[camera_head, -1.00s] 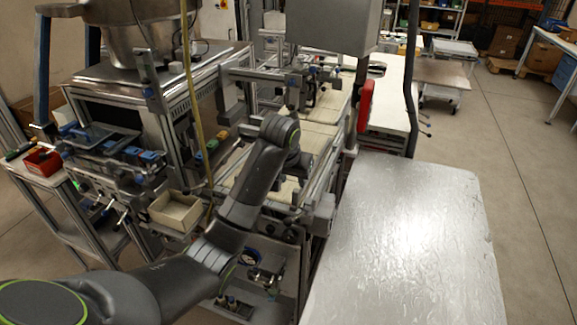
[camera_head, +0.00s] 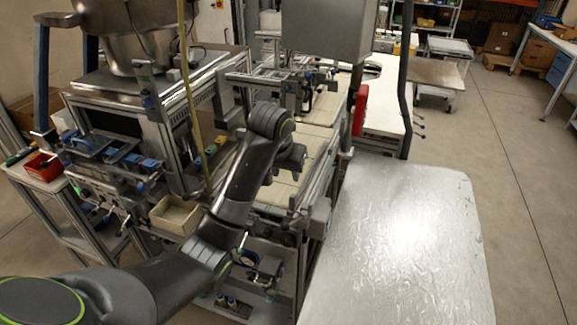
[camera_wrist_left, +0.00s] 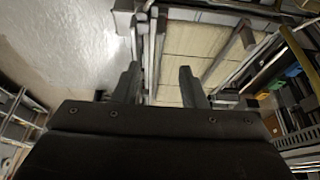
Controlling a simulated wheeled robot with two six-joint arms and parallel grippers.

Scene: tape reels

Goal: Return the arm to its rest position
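My left arm comes in from the lower left in the head view and bends up over the machine's edge. Its left gripper (camera_head: 290,163) is dark and partly hidden by my own wrist, above the pale panels (camera_head: 318,140) of the machine. In the left wrist view the two fingers of the left gripper (camera_wrist_left: 159,78) stand apart with nothing between them. The pale panels lie beyond the fingertips there. No tape reel can be made out clearly. My right gripper is in neither view.
A shiny white table (camera_head: 410,240) stands at the right with a clear top. A small beige bin (camera_head: 176,215) sits left of my arm. A yellow hose (camera_head: 193,100) hangs near the arm. A grey box (camera_head: 328,25) overhangs the machine. Open floor lies far right.

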